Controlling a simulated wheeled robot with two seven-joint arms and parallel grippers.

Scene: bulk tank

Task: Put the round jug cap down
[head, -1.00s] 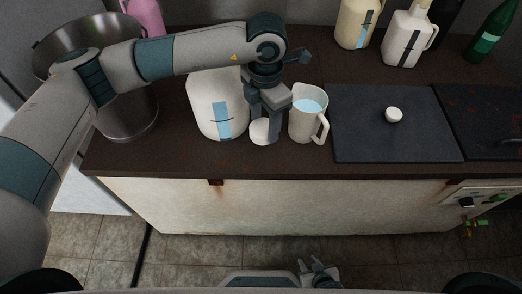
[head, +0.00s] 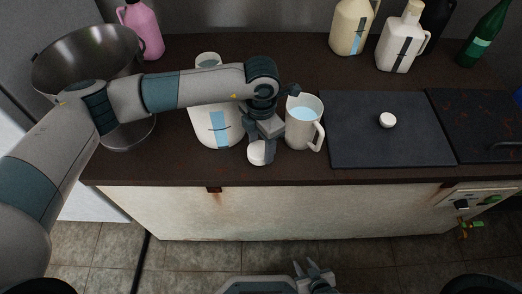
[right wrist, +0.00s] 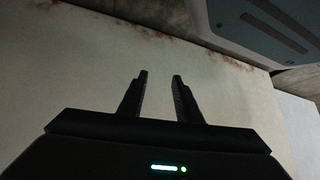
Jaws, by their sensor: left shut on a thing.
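My left gripper (head: 262,141) is shut on the white round jug cap (head: 257,154), low over the front of the dark counter. I cannot tell whether the cap touches the counter. The cream jug (head: 216,128) with a blue stripe stands upright just left of the gripper, its top open and partly hidden by my left arm. My right gripper (head: 314,274) is low in front of the cabinet; in the right wrist view (right wrist: 159,82) its fingers are apart with nothing between them.
A pitcher of blue liquid (head: 303,133) stands close right of the left gripper. A dark board (head: 360,145) with a small white cap (head: 388,120) lies further right. A steel pot (head: 72,112) is at left. Bottles stand at the back. The counter's front edge (head: 300,179) is close.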

